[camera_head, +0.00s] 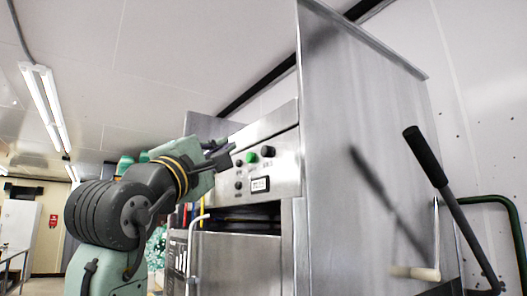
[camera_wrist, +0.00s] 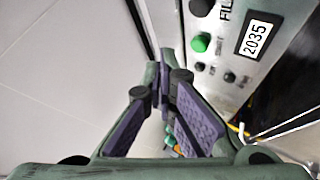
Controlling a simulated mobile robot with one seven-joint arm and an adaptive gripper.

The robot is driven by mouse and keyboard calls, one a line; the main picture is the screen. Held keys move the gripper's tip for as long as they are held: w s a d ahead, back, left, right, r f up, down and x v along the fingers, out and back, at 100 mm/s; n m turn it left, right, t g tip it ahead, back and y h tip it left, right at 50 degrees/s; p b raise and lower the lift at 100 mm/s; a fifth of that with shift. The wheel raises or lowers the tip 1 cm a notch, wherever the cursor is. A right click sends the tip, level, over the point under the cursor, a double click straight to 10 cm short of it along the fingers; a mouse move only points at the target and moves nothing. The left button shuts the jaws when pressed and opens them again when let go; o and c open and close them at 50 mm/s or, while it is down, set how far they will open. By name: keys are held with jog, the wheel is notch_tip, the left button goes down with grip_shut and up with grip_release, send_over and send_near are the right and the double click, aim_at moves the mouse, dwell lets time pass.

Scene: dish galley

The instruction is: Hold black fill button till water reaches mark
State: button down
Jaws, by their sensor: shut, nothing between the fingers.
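The black fill button (camera_head: 268,151) is at the right end of the row on the steel control panel. In the wrist view the black button (camera_wrist: 201,7) is at the top edge, beside the label "FILL". A green button (camera_head: 252,157) sits left of it; it also shows in the wrist view (camera_wrist: 200,43). My gripper (camera_head: 228,153) is shut and empty, left of the buttons. In the wrist view its fingertips (camera_wrist: 159,70) meet beside the panel and cover no button. The water and its mark do not show.
A small display (camera_head: 260,184) below the buttons reads 2035 in the wrist view (camera_wrist: 257,38). A dark opening lies below the panel. A tall steel side wall (camera_head: 365,150) stands right of it, with a black-handled lever (camera_head: 426,157) farther right.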

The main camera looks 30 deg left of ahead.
jog(key=shift+w+d, duration=0.3)
jog(key=shift+w, duration=0.45)
jog(key=shift+w+d, duration=0.3)
jog(key=shift+w, duration=0.4)
jog(key=shift+w+d, duration=0.3)
jog(key=shift+w, duration=0.45)
jog(key=shift+w+d, duration=0.2)
jog(key=shift+w, duration=0.2)
jog(key=shift+w+d, duration=0.15)
jog(key=shift+w, duration=0.3)
dwell(1.9)
jog(key=shift+s, duration=0.1)
dwell(1.3)
jog(key=shift+s+a, duration=0.35)
jog(key=shift+s, duration=0.4)
jog(key=shift+s+a, duration=0.3)
jog(key=shift+s, duration=0.45)
jog(key=shift+s+a, duration=0.35)
jog(key=shift+s, duration=0.45)
jog(key=shift+s+a, duration=0.3)
jog(key=shift+s, duration=0.45)
